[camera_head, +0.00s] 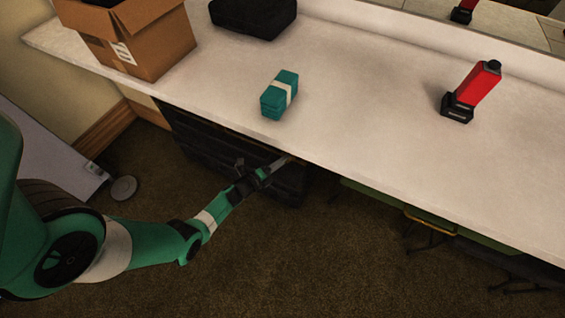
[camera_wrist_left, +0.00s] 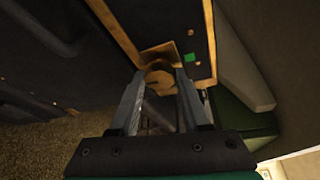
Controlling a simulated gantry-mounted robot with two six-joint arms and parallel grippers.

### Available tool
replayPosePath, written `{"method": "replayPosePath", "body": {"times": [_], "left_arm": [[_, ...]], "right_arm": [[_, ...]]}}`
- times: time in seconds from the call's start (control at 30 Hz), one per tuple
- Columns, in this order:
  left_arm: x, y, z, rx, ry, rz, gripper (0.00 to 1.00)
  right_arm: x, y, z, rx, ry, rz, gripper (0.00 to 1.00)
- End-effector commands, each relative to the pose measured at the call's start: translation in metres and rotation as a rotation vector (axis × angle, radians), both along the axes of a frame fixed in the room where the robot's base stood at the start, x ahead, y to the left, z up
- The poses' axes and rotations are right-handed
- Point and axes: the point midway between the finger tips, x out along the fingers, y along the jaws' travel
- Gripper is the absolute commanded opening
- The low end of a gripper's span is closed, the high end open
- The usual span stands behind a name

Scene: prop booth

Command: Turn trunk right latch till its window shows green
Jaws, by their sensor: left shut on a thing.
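The dark trunk (camera_head: 205,142) stands on the carpet under the counter. In the left wrist view its dark front panel (camera_wrist_left: 70,75) has brass edging and studs. The right latch (camera_wrist_left: 159,78) is a brass knob near a brass corner. A small window (camera_wrist_left: 190,58) just to its upper right shows green. My left gripper (camera_head: 276,166) reaches to the trunk's right end. In the left wrist view its two fingers (camera_wrist_left: 160,82) are shut on the latch, one on each side. The fingers partly hide the knob. My right gripper is not in view.
The pale counter (camera_head: 370,140) overhangs the trunk. On it are a cardboard box (camera_head: 150,50), a black case (camera_head: 253,18), a banded teal stack (camera_head: 273,103) and a red-and-black device (camera_head: 478,85). A green-topped object (camera_head: 380,197) is right of the trunk. Open carpet (camera_head: 300,260) lies in front.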

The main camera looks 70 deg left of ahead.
Motion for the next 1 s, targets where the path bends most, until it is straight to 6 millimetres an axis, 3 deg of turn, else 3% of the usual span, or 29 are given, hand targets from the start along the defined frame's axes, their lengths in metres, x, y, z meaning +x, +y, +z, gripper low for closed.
{"method": "replayPosePath", "body": {"times": [0.67,0.7,0.87,1.0], "left_arm": [[-0.0003,0.0002,-0.0008,-0.055,-0.046,0.001,0.0],[-0.0003,0.0002,-0.0008,-0.055,-0.046,0.001,0.5],[-0.0003,0.0002,-0.0007,-0.054,-0.046,0.001,0.77],[-0.0003,0.0002,-0.0006,-0.054,-0.046,0.001,0.77]], "right_arm": [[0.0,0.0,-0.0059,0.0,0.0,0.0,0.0],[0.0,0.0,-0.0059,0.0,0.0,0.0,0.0],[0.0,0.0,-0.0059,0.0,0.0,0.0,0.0],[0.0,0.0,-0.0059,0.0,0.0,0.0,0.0]]}}
